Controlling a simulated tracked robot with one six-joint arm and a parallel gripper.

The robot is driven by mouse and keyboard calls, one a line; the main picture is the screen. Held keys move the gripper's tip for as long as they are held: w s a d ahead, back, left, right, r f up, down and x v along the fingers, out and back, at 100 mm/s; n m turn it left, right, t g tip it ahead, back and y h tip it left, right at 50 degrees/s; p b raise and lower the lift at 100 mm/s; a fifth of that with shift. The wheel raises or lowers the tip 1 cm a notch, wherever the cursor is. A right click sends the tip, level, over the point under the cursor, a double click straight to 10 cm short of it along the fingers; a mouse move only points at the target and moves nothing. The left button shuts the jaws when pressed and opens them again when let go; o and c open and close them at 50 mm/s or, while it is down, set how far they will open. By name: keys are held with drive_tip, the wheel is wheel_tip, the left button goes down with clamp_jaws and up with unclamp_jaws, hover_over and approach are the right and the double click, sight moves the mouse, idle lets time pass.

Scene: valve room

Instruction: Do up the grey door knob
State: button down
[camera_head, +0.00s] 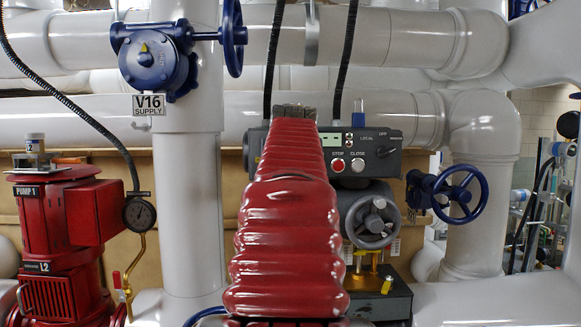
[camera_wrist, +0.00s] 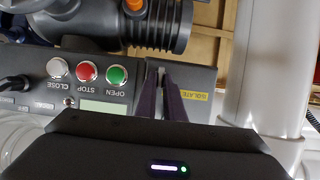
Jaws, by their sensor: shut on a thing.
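In the wrist view, which sees the control box upside down, the two dark fingers of my gripper (camera_wrist: 162,73) reach the box face beside the green OPEN button. They are closed on a small grey thing that shows only as a sliver between the tips, which I take to be the grey door knob (camera_wrist: 161,70). The fingers hide most of it, and its turn angle cannot be told. A yellow ISOLATE label (camera_wrist: 196,95) lies just right of the fingers. In the head view, my red-sleeved arm covers the gripper and the knob.
The dark grey control box (camera_head: 362,145) carries buttons and a selector (camera_head: 386,151). A grey handwheel (camera_head: 374,219) sits below it, a blue handwheel (camera_head: 460,194) to the right. The red pump (camera_head: 50,225) and white pipe (camera_head: 184,220) stand left.

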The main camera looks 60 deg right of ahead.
drive_tip(key=shift+w+f, duration=0.2)
drive_tip(key=shift+f, duration=0.35)
drive_tip(key=c, duration=1.9)
unclamp_jaws()
drive_tip(key=shift+r, duration=0.1)
drive_tip(key=shift+o, duration=0.2)
drive_tip(key=shift+r, duration=0.1)
drive_tip(key=shift+s+d+r, duration=0.1)
drive_tip(key=shift+r, duration=0.05)
drive_tip(key=shift+r, duration=0.1)
drive_tip(key=v, duration=1.3)
drive_tip(key=shift+s+a, duration=0.15)
drive_tip(key=shift+a, duration=0.2)
